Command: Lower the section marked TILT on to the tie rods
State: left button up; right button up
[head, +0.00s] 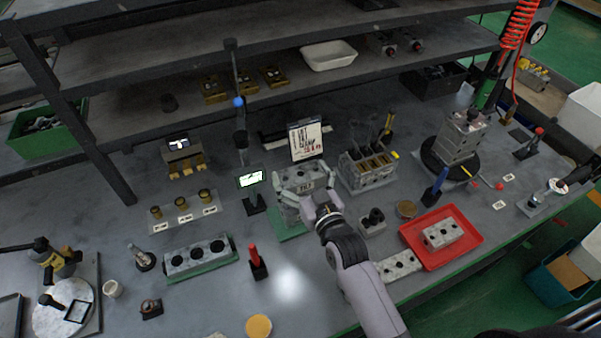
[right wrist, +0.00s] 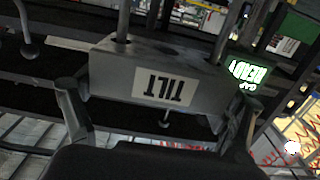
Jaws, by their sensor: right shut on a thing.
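The grey section marked TILT (head: 295,180) is in my right gripper (head: 308,197), over a green base plate (head: 292,236) near the middle of the bench. In the right wrist view the TILT section (right wrist: 118,85) shows its white label upside down, with a gripper finger at each end. Two metal tie rods (right wrist: 124,18) meet its face at the top of that picture; I cannot tell how far they go in. My right arm hides part of the stack below the section in the head view. My left gripper is not in view.
A lit display (head: 250,179) stands just left of the section, and a sign (head: 305,140) stands behind it. A valve block (head: 368,170) stands close on the right. A red tray (head: 470,236) lies further right. A long block (head: 200,256) lies to the left.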

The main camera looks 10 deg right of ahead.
aim_at(300, 196)
jog(key=shift+f+b, duration=2.9)
jog(key=shift+f, duration=1.3)
jog(key=o, duration=1.3)
jog(key=shift+o, duration=0.5)
jog(key=shift+f, duration=0.15)
notch_tip(300, 196, up, 10)
jog(key=shift+r, duration=0.15)
jog(key=shift+s, duration=0.1)
